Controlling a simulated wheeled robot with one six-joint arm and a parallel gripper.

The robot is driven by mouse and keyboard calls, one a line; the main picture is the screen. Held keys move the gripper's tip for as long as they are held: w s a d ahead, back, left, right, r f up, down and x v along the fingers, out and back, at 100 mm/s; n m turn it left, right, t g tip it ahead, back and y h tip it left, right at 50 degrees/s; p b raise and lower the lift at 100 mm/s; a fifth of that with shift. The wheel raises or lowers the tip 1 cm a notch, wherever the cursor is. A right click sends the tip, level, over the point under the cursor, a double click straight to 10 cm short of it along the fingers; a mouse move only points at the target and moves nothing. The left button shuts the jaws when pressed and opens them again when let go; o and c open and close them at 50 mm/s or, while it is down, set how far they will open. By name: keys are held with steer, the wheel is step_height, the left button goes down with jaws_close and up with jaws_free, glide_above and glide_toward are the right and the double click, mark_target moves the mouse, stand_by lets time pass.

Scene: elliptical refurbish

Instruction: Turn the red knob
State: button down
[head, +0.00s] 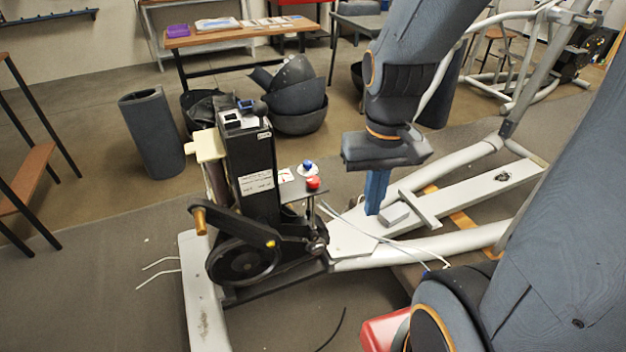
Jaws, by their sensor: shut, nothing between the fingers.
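The red knob (313,183) sits on a small dark plate (300,190) on the right side of the machine's black upright housing (250,170). A blue knob (308,166) with a white base is just behind it on the same plate. My gripper (376,192) points down to the right of the red knob, apart from it. Its blue fingers are shut together with nothing between them. The fingertips are over the pale frame near a small grey block (394,214); I cannot tell whether they touch it.
A crank wheel (243,262) with a tan handle (200,221) is at the machine's lower left. Thin loose cables run across the white frame (350,238). A wooden workbench (240,37), dark bins (152,130) and a stool (30,165) stand around. Floor at the lower left is mostly clear.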

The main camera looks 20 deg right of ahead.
steer(key=c, duration=2.1)
jaws_free()
steer(key=shift+w, duration=0.15)
steer(key=o, duration=0.8)
steer(key=w+m, duration=0.1)
steer(key=w+a+m+p, duration=0.1)
steer(key=w+m, duration=0.1)
steer(key=w+m+y+p, duration=0.1)
steer(key=w, duration=0.1)
steer(key=shift+w+a+r+m, duration=0.15)
steer(key=shift+a+m, duration=0.1)
steer(key=shift+m, duration=0.15)
steer(key=shift+o, duration=0.2)
steer(key=m+t+y+p, duration=0.3)
steer(key=m+p, duration=0.4)
steer(key=m, duration=1.2)
glide_toward(314, 179)
steer(key=shift+x, duration=4.1)
steer(key=shift+a, duration=0.1)
steer(key=c, duration=1)
